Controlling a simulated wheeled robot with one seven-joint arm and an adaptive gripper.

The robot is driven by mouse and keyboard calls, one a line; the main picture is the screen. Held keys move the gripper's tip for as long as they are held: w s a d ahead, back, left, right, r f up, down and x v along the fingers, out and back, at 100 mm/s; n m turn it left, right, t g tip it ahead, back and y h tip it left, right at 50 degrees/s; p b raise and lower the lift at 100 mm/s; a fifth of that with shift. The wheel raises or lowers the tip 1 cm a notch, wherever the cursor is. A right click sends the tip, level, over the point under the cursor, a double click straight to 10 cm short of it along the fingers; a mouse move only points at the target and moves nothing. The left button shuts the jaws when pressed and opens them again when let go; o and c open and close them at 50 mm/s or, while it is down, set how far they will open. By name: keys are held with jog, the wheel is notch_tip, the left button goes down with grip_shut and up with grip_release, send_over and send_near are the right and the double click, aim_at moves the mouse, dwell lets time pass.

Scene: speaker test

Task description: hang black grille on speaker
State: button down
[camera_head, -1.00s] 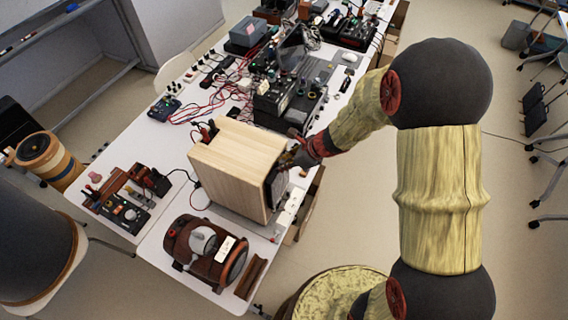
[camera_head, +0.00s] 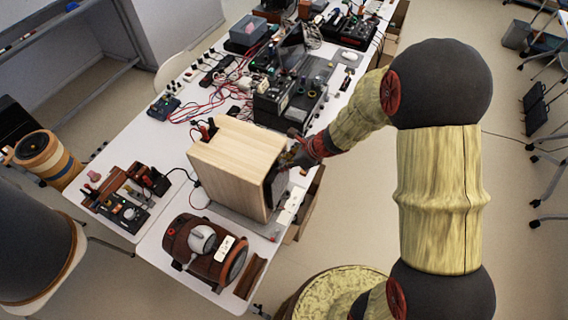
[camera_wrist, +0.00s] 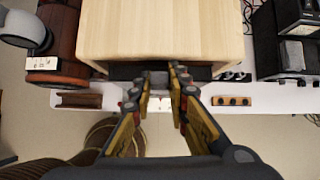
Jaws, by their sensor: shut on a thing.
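The speaker (camera_head: 232,165) is a pale wooden box standing upright on the white table. The black grille (camera_head: 276,188) is a dark panel at the speaker's right-hand face, held upright against or very near it. In the wrist view the speaker (camera_wrist: 165,30) fills the top middle, and the grille (camera_wrist: 122,72) is a dark strip along its near edge. My gripper (camera_head: 291,160) is at the grille's upper edge; in the wrist view my gripper (camera_wrist: 159,82) is shut on the middle of that edge. I cannot tell whether the grille touches the speaker. Most of the grille's outer face is hidden.
A brown rounded device (camera_head: 205,250) stands in front of the speaker, with a dark brown block (camera_head: 250,278) beside it. A white power strip (camera_head: 291,205) lies by the grille. Black instruments (camera_head: 275,98) and red cables crowd the table behind.

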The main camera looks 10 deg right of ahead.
jog(key=shift+f, duration=0.1)
jog(key=c, duration=1.6)
grip_release()
jog(key=shift+c, duration=0.2)
jog(key=v, duration=1.2)
